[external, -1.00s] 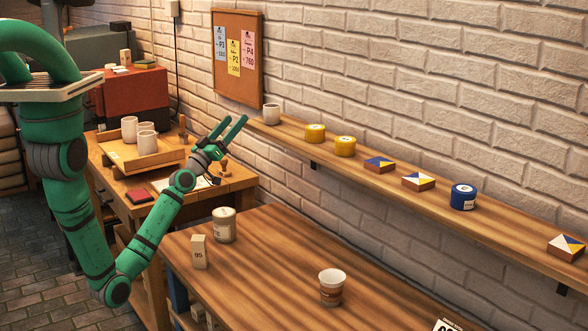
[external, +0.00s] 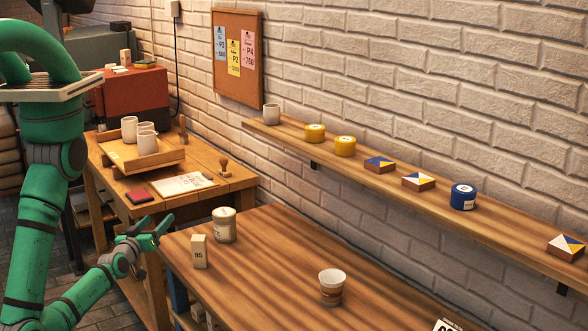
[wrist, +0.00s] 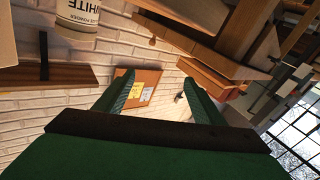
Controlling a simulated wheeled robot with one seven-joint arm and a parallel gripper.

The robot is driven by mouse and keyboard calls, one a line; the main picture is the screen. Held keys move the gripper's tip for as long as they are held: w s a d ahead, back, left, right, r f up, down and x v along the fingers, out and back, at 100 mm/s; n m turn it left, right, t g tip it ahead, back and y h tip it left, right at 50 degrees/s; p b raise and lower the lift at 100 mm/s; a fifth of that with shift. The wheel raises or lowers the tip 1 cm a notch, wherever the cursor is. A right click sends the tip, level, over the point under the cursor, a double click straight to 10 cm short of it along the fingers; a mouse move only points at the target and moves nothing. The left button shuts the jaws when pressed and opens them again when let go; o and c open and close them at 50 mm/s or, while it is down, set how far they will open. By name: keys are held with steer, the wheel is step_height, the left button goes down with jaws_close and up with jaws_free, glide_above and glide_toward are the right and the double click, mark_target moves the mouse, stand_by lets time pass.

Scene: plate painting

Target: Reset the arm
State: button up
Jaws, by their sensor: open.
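My green arm shows at the left of the external view, bent low in front of the tables. My gripper (external: 151,230) is open and empty, beside the left edge of the near table (external: 262,262) and apart from the things on it. In the wrist view my gripper (wrist: 155,92) has its two fingers spread with nothing between them. Beyond them are the brick wall and the cork board (wrist: 140,88). A white jar (wrist: 77,20) labelled WHITE shows at the top left of the wrist view.
The near table holds a white jar (external: 224,226), a block marked 95 (external: 199,252) and a paper cup (external: 332,287). A wall shelf (external: 395,188) carries tins, tiles and a cup. A wooden tray (external: 164,161) with several cups stands on the back table.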

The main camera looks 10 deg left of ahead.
steer(key=s+a+f+g+y, duration=0.1)
steer(key=s+a, duration=0.2)
steer(key=s, duration=0.5)
steer(key=s+a+m+g+y, duration=0.1)
steer(key=s+a+g, duration=0.1)
steer(key=s, duration=0.7)
steer(key=shift+s+a+f, duration=0.25)
steer(key=shift+a+f, duration=0.15)
steer(key=shift+a, duration=0.5)
